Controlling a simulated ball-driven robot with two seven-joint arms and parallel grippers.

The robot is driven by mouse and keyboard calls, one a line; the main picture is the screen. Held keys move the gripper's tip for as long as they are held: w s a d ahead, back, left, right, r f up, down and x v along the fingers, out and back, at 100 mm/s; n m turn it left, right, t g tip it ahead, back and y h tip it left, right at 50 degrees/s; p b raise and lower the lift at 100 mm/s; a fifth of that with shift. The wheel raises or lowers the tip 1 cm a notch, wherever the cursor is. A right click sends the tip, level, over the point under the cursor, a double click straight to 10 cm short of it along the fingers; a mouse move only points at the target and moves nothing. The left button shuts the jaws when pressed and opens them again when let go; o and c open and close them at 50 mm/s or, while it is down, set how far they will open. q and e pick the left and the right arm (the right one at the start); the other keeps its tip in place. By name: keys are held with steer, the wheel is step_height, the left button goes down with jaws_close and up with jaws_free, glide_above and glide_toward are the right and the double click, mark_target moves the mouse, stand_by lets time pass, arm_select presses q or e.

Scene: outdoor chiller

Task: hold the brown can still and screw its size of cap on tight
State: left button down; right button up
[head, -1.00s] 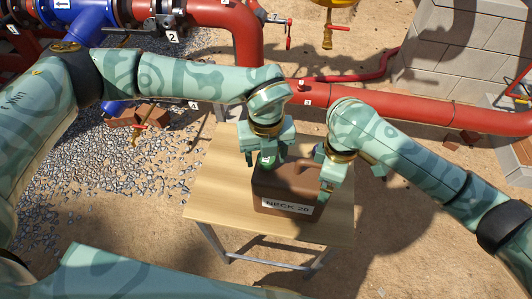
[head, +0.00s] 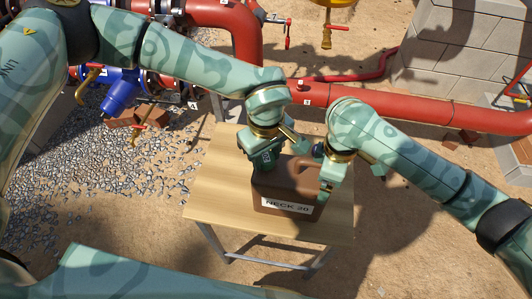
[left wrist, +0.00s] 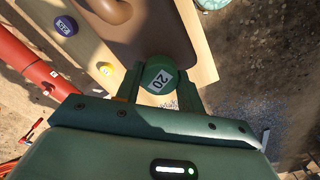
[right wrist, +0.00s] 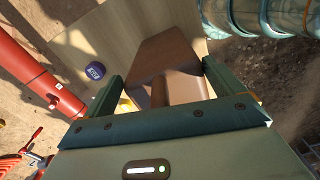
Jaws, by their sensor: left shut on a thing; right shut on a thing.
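The brown can (head: 275,188) stands upright on the wooden table, with a white label reading NECK 20 on its front. My left gripper (head: 265,158) points down over the can's top left corner, shut on a green cap (left wrist: 158,76) marked 20. The cap sits at the can's neck; the neck is hidden, so I cannot tell how far the cap is on. My right gripper (head: 322,178) is shut on the can's handle at the right of its top. In the right wrist view the brown can (right wrist: 172,55) shows between the fingers.
A purple cap (left wrist: 66,25) and a yellow cap (left wrist: 106,69) lie on the table (head: 215,190). The purple cap also shows in the right wrist view (right wrist: 95,70). Red pipes (head: 400,108) run behind the table. The table's front left is clear.

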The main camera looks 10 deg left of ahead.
arm_select(q)
steer(key=m, duration=0.3)
steer(key=shift+s+f+m, duration=0.1)
steer(key=shift+m, duration=0.3)
steer(key=c, duration=0.8)
jaws_free()
steer(key=shift+o, duration=0.4)
